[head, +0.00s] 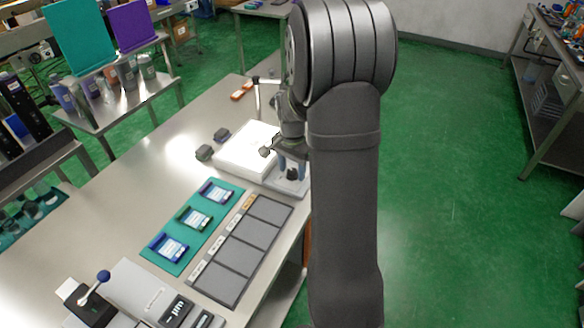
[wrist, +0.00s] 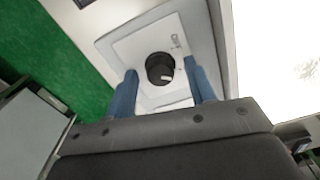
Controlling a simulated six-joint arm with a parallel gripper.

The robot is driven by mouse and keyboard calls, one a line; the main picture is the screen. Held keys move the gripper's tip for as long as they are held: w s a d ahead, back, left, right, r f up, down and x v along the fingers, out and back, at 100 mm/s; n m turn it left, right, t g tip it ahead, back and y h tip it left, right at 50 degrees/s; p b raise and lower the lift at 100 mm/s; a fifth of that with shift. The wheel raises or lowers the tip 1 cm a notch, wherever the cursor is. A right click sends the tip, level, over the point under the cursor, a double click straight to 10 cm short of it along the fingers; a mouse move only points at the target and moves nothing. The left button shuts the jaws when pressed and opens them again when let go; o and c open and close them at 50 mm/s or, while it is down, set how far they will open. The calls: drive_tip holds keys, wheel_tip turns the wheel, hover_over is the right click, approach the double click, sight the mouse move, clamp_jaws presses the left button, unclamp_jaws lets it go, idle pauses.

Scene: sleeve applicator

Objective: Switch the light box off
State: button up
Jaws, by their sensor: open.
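The light box (head: 245,150) has a bright white top and stands on the table; part of its glowing panel (wrist: 278,45) shows in the wrist view at the upper right. A round black knob (head: 293,174) sits on a pale plate (wrist: 122,48) beside the box. In the wrist view the knob (wrist: 160,64) has a small light mark on it. My gripper (head: 290,163) is open above the knob and points down at it. Its two blue fingers (wrist: 161,78) appear on either side of the knob; I cannot tell whether they touch it.
A teal mat (head: 180,227) with several labelled packs lies left of a grey tray of empty compartments (head: 262,237). Small dark blocks (head: 205,153) lie left of the light box. A device with a blue-knobbed lever (head: 103,276) stands at the front. Green floor lies right of the table.

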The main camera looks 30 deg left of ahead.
drive_tip(key=c, duration=1)
drive_tip(key=shift+o, duration=0.2)
drive_tip(key=n, duration=0.3)
drive_tip(key=shift+n, duration=0.3)
drive_tip(key=n, duration=0.3)
drive_tip(key=shift+n, duration=0.3)
drive_tip(key=n, duration=0.6)
drive_tip(key=shift+n, duration=0.3)
